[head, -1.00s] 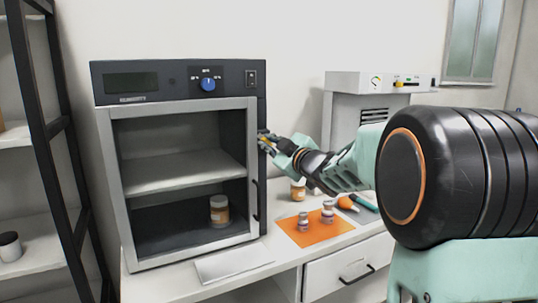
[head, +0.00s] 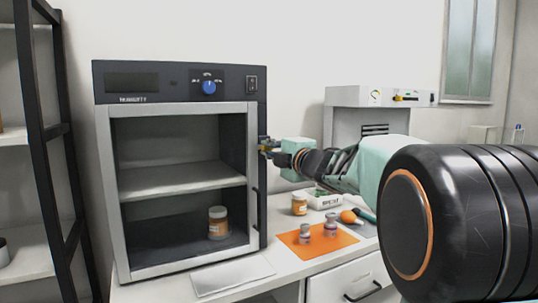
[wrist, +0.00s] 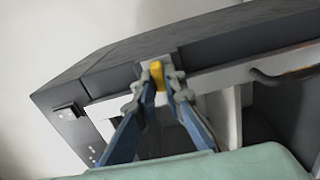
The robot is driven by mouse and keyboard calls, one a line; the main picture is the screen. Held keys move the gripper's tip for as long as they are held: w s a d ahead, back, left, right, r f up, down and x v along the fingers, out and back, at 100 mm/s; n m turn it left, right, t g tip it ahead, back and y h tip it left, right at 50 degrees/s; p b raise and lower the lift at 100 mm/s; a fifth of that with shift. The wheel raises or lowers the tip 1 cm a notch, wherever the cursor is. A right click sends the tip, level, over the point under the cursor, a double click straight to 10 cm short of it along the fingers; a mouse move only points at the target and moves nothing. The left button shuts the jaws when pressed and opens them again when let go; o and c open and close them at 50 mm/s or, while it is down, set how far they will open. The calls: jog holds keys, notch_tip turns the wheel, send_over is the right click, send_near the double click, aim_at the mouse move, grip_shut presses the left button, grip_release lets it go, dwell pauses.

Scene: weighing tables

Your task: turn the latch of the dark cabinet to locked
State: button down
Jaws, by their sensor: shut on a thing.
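The dark cabinet (head: 105,82) stands on the white table, with a blue knob on its top panel and a light-framed front. A jar (head: 218,222) stands inside on its floor. My gripper (head: 267,149) is at the upper right edge of the cabinet's front. In the wrist view, the cabinet (wrist: 110,72) lies tilted, and the small yellow latch (wrist: 157,74) sits between the two fingertips of my gripper (wrist: 160,88). The gripper is shut on the latch. The fingers hide part of it, so its exact angle is hard to tell.
An orange mat (head: 318,251) with small jars lies right of the cabinet. Another orange jar (head: 299,204) and a white box (head: 325,201) stand behind it. A pale instrument (head: 350,97) stands at the back. A dark shelf rack (head: 50,140) is at the left.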

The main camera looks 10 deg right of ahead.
jog(key=shift+n, duration=0.3)
jog(key=c, duration=2)
grip_release()
jog(key=v, duration=0.7)
jog(key=shift+s+d, duration=0.1)
jog(key=shift+s, duration=0.15)
jog(key=shift+r, duration=0.1)
